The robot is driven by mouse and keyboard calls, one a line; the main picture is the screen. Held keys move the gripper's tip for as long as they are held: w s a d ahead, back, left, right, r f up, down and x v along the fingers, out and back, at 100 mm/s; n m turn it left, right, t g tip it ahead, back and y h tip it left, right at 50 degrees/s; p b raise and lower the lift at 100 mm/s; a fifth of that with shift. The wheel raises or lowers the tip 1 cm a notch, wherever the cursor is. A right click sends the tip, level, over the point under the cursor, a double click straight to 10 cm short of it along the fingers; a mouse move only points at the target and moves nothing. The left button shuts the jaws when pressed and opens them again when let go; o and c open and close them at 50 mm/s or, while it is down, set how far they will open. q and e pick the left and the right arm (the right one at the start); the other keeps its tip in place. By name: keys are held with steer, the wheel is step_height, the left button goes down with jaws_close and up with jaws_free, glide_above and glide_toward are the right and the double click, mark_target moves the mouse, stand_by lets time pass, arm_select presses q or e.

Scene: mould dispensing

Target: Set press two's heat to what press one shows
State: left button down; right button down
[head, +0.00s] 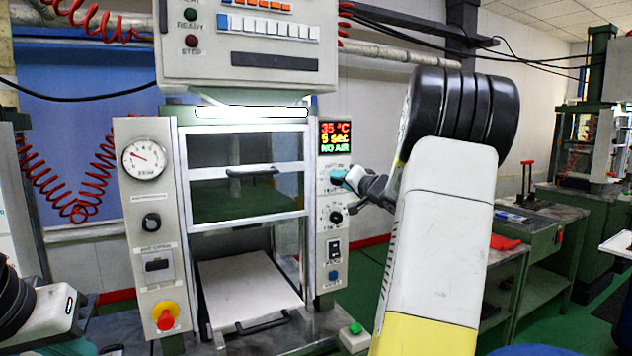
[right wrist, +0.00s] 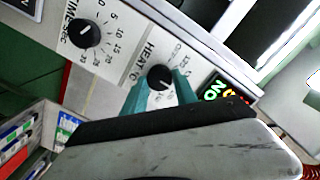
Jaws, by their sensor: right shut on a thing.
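A press (head: 245,225) stands in front of me; I see no number on it. Its display (head: 335,137) reads 35 °C, 5 sec and NO AIR. In the right wrist view, its black HEAT knob (right wrist: 160,77) sits between the teal fingers of my right gripper (right wrist: 158,94), which is shut on it. In the head view the right gripper (head: 347,180) is at the panel just below the display and covers the knob. My left gripper (head: 88,347) shows only partly at the lower left; its jaws are unclear.
The TIME knob (right wrist: 86,33) is beside the HEAT knob. The press has a red stop button (head: 165,318), a gauge (head: 145,159) and a handled drawer plate (head: 248,290). Another press (head: 598,120) stands far right. Part of a machine shows at the left edge.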

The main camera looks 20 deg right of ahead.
steer(key=c, duration=1)
jaws_free()
steer(key=shift+o, duration=0.2)
steer(key=s, duration=0.7)
steer(key=shift+s+d+r, duration=0.15)
steer(key=shift+s+d, duration=0.2)
steer(key=shift+s, duration=0.05)
